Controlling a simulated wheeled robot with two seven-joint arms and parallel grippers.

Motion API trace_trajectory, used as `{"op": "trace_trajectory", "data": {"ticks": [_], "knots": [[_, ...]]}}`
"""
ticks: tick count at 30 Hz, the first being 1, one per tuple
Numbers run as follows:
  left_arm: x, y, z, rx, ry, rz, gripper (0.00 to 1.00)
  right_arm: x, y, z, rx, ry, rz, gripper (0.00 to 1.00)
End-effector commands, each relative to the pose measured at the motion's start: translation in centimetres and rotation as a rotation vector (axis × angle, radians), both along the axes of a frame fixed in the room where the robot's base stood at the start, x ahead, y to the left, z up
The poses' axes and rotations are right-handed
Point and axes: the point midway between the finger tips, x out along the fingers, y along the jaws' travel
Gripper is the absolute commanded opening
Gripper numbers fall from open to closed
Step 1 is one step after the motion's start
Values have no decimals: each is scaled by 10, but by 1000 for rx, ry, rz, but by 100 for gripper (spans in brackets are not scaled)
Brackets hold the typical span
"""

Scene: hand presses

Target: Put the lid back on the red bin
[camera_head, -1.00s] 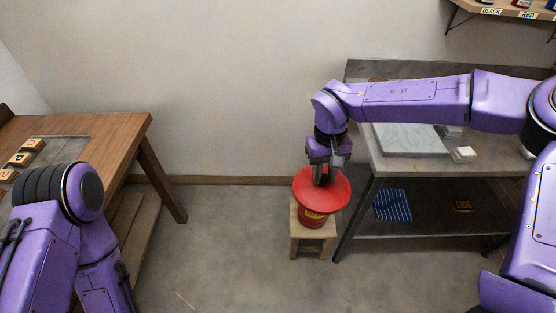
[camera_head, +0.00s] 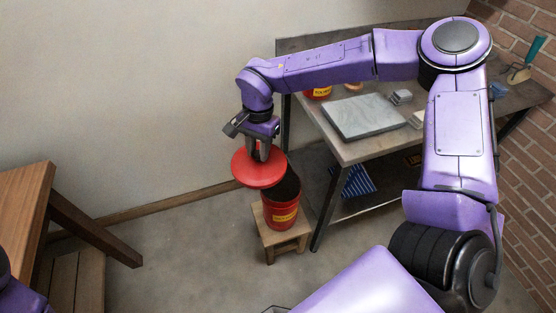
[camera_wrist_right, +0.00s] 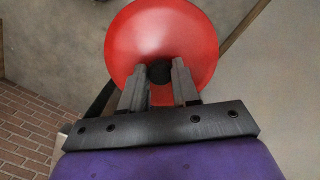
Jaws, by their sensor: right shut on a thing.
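The lid hangs above and to the left of the bin's mouth, covering part of the rim from this view. In the right wrist view the lid (camera_wrist_right: 207,45) fills the space beyond the fingertips (camera_wrist_right: 160,75), which sit either side of the knob. My left gripper is out of view.
A wooden table (camera_head: 25,195) is at left, with clear floor between.

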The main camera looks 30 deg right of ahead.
Motion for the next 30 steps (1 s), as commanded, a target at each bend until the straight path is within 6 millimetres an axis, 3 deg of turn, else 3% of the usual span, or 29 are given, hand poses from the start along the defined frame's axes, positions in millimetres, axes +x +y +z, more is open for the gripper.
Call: {"op": "trace_trajectory", "data": {"ticks": [1,3,21,25,30], "knots": [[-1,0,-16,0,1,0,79,3,-6,-18,3,2,-162,0],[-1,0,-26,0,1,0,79,8,-13,-32,0,5,-420,0],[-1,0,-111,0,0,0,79,28,-76,-142,-9,4,-2551,0],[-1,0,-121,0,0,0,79,29,-85,-155,-10,5,-2870,0],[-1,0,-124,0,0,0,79,29,-90,-160,-9,7,-3038,0]]}}
